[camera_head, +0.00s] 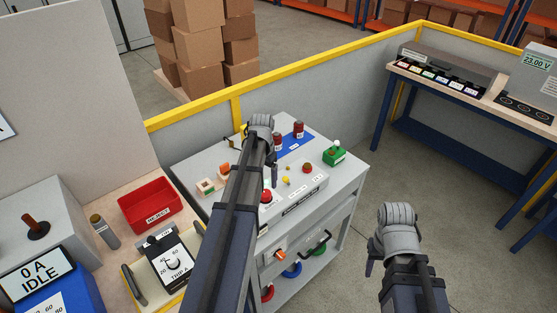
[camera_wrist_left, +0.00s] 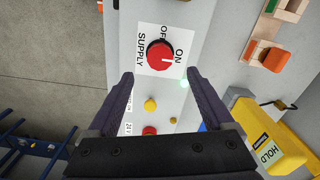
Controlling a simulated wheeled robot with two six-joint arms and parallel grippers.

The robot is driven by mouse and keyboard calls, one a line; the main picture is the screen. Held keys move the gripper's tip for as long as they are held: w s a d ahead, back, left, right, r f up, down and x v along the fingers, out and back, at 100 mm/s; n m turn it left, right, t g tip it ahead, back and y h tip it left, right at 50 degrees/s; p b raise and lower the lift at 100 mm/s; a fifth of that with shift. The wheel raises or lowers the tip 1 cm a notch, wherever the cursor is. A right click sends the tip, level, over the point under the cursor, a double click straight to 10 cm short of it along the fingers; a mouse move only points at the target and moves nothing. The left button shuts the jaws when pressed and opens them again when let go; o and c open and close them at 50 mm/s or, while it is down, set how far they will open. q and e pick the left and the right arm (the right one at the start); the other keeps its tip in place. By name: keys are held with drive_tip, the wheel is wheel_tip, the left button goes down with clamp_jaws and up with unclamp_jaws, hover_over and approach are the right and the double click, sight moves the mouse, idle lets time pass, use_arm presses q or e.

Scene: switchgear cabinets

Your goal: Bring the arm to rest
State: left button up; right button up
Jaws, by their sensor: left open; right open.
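My left arm (camera_head: 228,225) reaches up over the grey control bench (camera_head: 345,178) in the head view. Its gripper (camera_head: 272,172) points down over the bench panel and is partly hidden by the arm. In the left wrist view the left gripper (camera_wrist_left: 161,85) is open, with nothing between its fingers. The red SUPPLY knob (camera_wrist_left: 160,54) with ON and OFF marks lies beyond the fingertips, with no visible contact. My right arm (camera_head: 410,270) is at the lower right, in front of bare floor. Its gripper (camera_head: 371,262) shows only in part and holds nothing visible.
A red REJECT bin (camera_head: 150,205) and a TRIP A device (camera_head: 172,262) are left of the bench. A green block (camera_head: 335,155) stands on the bench. A yellow HOLD device (camera_wrist_left: 268,135) is close to the left gripper. A yellow-topped partition (camera_head: 300,67) runs behind.

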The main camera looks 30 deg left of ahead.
use_arm(q)
drive_tip(key=shift+d, duration=0.1)
drive_tip(key=s+d+f+b, duration=0.2)
drive_tip(key=s+d, duration=0.3)
drive_tip(key=d, duration=0.5)
drive_tip(key=s+d+f+m+b, duration=0.1)
drive_tip(key=s+d+f+b, duration=0.2)
drive_tip(key=s+d, duration=0.3)
drive_tip(key=s+d+f+m+y+b, duration=0.1)
drive_tip(key=s+d, duration=0.4)
drive_tip(key=d, duration=0.9)
drive_tip(key=shift+s+d+f+b, duration=0.4)
drive_tip(key=shift+f+b, duration=0.5)
drive_tip(key=shift+b, duration=0.05)
